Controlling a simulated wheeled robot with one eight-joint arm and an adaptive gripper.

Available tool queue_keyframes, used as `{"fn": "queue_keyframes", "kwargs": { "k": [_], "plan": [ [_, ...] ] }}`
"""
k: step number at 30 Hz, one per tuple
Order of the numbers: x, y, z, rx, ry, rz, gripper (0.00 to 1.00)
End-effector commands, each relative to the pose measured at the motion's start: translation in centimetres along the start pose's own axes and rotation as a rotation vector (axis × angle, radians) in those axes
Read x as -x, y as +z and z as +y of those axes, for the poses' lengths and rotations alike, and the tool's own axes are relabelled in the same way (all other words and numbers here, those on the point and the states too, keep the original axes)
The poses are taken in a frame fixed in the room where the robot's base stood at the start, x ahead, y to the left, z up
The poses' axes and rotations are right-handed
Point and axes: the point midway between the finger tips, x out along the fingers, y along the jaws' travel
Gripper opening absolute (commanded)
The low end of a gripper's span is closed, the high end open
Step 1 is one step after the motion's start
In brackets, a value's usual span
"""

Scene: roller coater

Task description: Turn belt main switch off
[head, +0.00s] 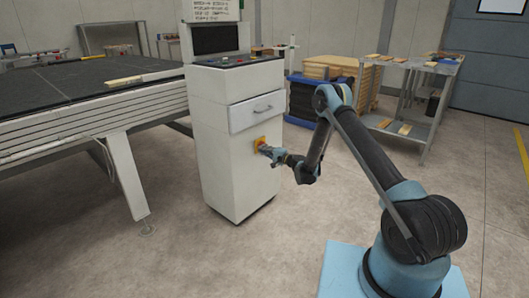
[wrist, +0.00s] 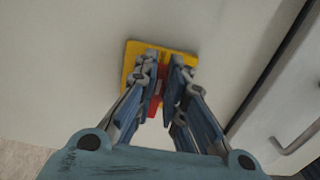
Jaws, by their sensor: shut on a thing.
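The belt main switch is a red knob (wrist: 156,101) on a yellow plate (wrist: 133,62), on the front of the white control cabinet (head: 232,172). In the head view the yellow plate (head: 259,142) shows below the drawer, partly behind my gripper (head: 264,149). In the wrist view my gripper (wrist: 164,84) is at the plate, its fingers on both sides of the red knob and shut on it. The fingers hide much of the knob, so its exact angle is hard to tell.
A drawer with a handle (head: 263,108) is just above the switch; its handle (wrist: 294,139) shows at the right in the wrist view. A large belt table (head: 70,115) stands left of the cabinet. A metal cart (head: 424,135) and a wooden crate (head: 369,85) stand behind my arm. The floor in front is clear.

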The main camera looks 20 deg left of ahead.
Motion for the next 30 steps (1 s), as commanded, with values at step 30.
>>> {"fn": "queue_keyframes", "kwargs": {
  "k": [30],
  "plan": [
    [1.0,-0.1,0.1,0.010,0.001,0.001,0.31]
  ]
}}
